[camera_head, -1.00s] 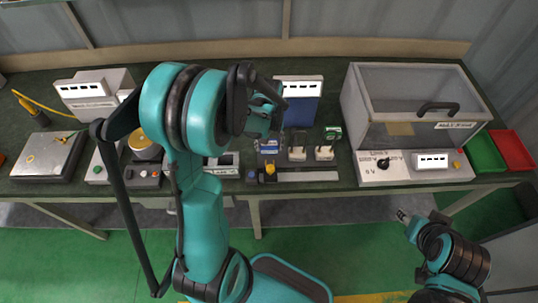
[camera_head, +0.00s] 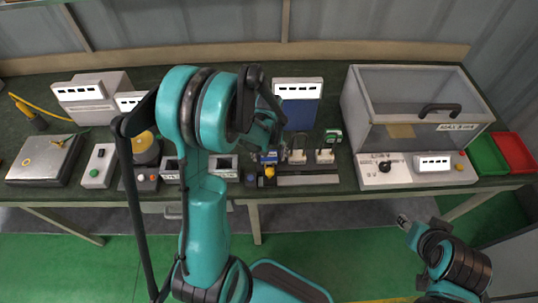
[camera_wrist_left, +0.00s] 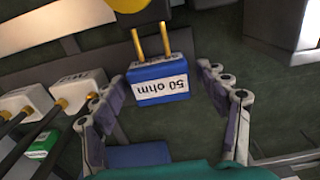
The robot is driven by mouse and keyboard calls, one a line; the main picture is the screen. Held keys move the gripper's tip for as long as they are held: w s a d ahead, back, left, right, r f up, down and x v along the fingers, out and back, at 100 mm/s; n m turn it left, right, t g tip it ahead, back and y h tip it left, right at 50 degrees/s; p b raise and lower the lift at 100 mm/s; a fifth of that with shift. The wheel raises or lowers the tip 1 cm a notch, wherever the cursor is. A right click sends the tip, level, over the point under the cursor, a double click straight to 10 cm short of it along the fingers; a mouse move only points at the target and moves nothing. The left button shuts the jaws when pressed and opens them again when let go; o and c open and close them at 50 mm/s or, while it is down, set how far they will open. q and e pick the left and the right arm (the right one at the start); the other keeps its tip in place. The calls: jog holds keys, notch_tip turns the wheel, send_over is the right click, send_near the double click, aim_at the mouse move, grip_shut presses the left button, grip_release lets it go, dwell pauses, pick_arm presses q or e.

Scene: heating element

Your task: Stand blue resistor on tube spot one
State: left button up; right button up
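The blue resistor (camera_head: 268,157), labelled 50 ohm, is on the dark bench in the head view, partly hidden behind my left arm. In the left wrist view the blue resistor (camera_wrist_left: 158,82) shows two gold prongs pointing toward the top of the picture. My left gripper (camera_wrist_left: 166,90) is open, with one finger on each side of the resistor and visible gaps between. In the head view my left gripper (camera_head: 266,140) is over the resistor, its fingertips mostly hidden. My right gripper (camera_head: 403,219) is low at the right, away from the bench; its fingers are too small to read. I cannot identify tube spot one.
Two white resistors (camera_head: 297,156) (camera_head: 325,156) and a green one (camera_head: 333,136) are right of the blue one. A yellow knob (camera_head: 270,172) is in front. A large clear-lidded box (camera_head: 415,115) stands farther right. A blue-fronted meter (camera_head: 299,110) is behind.

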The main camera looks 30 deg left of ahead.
pick_arm(q)
jog(key=shift+r, duration=0.2)
notch_tip(320, 180, up, 11)
jog(key=p, duration=0.4)
jog(key=s+d+r+m+t, duration=0.6)
jog(key=s+d+r+t, duration=0.1)
jog(key=s+d+r, duration=0.3)
jog(key=shift+s+r, duration=0.35)
jog(key=shift+s, duration=0.1)
